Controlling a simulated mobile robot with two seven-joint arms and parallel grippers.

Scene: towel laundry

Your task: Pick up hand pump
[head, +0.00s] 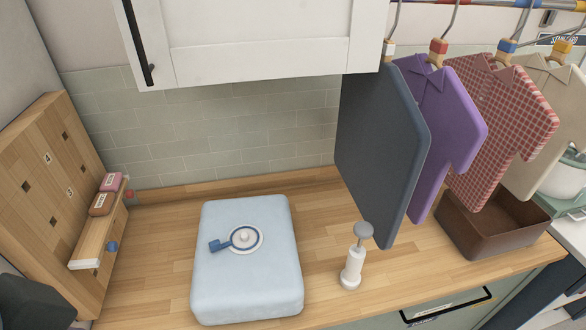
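The hand pump (352,268) stands upright on the wooden counter, right of centre. It has a white body with a round base and a grey round knob on top. Nothing holds it. Left of it lies a pale blue, rounded, puffed-up bag (245,285) with a round white valve (244,238) on top. A blue tab is attached at the valve's left side. A dark shape shows in the lower left corner; I cannot tell what part it is. No gripper fingers of mine are in view.
Garments, grey (380,150), purple (442,125), red checked (500,120) and beige (555,110), hang at right, the grey one low behind the pump. A brown bin (480,240) is right. A wooden board with shelf (60,170) stands left. A white cabinet (250,35) overhangs.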

